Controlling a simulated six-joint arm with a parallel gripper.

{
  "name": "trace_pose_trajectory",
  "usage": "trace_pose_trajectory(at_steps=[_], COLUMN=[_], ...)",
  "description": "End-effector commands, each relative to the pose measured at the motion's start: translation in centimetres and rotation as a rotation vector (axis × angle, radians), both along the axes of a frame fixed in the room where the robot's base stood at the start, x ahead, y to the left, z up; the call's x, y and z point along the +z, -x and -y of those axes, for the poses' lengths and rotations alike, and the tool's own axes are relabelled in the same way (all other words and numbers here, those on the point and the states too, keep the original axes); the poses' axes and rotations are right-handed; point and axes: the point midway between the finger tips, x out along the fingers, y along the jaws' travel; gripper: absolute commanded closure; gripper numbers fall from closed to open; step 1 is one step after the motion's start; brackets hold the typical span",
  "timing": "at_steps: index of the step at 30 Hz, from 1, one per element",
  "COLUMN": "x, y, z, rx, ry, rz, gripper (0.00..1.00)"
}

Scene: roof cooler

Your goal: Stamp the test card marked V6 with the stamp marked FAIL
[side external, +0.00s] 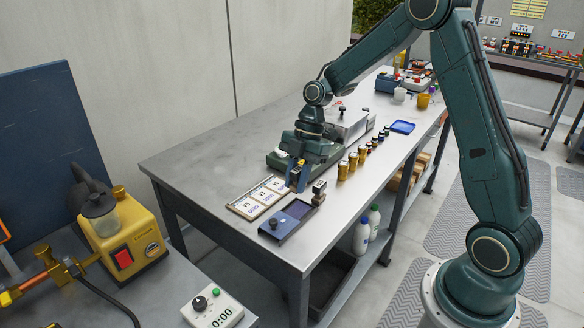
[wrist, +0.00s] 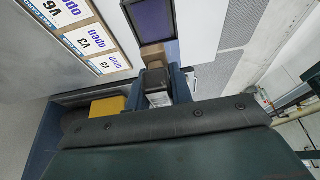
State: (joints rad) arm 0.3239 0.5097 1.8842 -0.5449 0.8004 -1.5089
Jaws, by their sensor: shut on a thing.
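My gripper (side external: 297,182) is shut on a stamp, above the bench behind the ink pad. In the wrist view, the held stamp (wrist: 154,80) shows as a dark block with a pale label between the blue fingers; its lettering is unreadable. The test card marked V6 (wrist: 64,10) lies in a card tray (side external: 232,209), farthest from my gripper, with V3 beside it and a third card nearest. All three read "open".
A dark ink pad (side external: 296,210) with a black knob lies right of the cards; it also shows in the wrist view (wrist: 152,18). Several amber jars (side external: 342,171) line the bench to the right. The bench left of the cards is clear.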

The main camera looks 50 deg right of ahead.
Motion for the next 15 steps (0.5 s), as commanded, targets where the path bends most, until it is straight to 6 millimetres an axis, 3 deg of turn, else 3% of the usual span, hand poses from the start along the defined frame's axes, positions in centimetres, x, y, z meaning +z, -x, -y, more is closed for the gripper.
trace_pose_trajectory(at_steps=[8,15], x=[0.0,-0.2], y=[-0.5,-2.7], z=[0.2,1.3], rx=[-0.001,-0.003], ry=[-0.001,-0.005], rz=[0.001,0.001], gripper=[1.00,1.00])
